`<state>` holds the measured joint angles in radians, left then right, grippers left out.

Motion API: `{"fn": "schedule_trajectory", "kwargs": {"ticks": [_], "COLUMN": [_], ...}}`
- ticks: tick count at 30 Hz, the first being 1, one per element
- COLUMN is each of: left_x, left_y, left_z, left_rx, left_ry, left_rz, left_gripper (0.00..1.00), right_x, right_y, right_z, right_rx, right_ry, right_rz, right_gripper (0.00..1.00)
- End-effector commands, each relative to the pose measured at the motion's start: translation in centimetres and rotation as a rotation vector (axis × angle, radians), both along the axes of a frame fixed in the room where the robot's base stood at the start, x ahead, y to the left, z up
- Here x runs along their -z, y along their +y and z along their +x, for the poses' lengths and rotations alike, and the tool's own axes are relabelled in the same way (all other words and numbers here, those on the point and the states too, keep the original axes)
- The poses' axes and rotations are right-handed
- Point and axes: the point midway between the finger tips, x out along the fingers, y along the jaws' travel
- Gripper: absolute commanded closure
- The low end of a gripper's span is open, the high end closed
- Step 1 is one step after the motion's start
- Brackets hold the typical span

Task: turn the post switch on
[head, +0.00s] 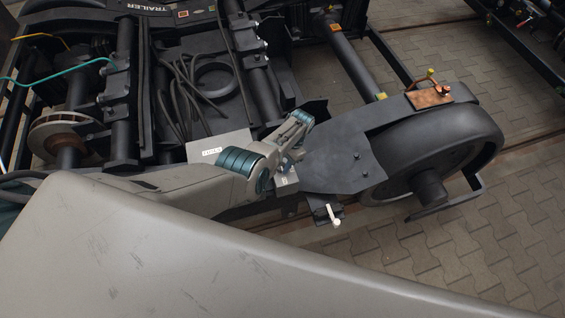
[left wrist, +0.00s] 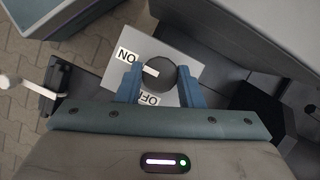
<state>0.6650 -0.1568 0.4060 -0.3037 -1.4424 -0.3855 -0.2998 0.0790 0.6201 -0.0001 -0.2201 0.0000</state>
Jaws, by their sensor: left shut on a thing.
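The post switch is a grey box (left wrist: 195,58) with a round black knob (left wrist: 163,76) on its face. The face bears an ON label (left wrist: 127,56) and an OFF label (left wrist: 149,99), both upside down in the left wrist view. In the head view my left gripper (head: 287,160) is at the small grey box beside the dark bogie plate, and hides the knob. My right gripper does not show.
A white-tipped lever (head: 333,214) stands close beside the switch; it also shows in the left wrist view (left wrist: 10,82). A large dark wheel (head: 430,150) and bogie plate (head: 340,157) lie to the right. Open paving (head: 480,250) is at the lower right.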

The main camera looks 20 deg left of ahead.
Motion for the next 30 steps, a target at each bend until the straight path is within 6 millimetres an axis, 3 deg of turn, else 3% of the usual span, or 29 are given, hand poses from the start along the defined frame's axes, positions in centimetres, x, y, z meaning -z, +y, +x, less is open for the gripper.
{"fn": "schedule_trajectory", "kwargs": {"ticks": [1, 4, 14, 30], "left_x": [-0.1, -0.1, -0.4, -8.7], "left_y": [0.0, 0.0, -0.1, -2.1], "left_z": [0.1, 0.1, 0.1, 3.1], "left_rx": [0.002, 0.000, 0.000, 0.000], "left_ry": [-0.003, -0.003, -0.002, -0.004], "left_rz": [0.000, -0.001, -0.001, -0.001], "left_gripper": [0.63, 0.45, 0.45, 0.45], "right_x": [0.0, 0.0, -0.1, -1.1], "right_y": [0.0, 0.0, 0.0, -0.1], "right_z": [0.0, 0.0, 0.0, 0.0], "right_rx": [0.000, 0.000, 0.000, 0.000], "right_ry": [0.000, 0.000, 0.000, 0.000], "right_rz": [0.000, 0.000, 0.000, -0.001], "right_gripper": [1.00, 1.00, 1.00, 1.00]}}
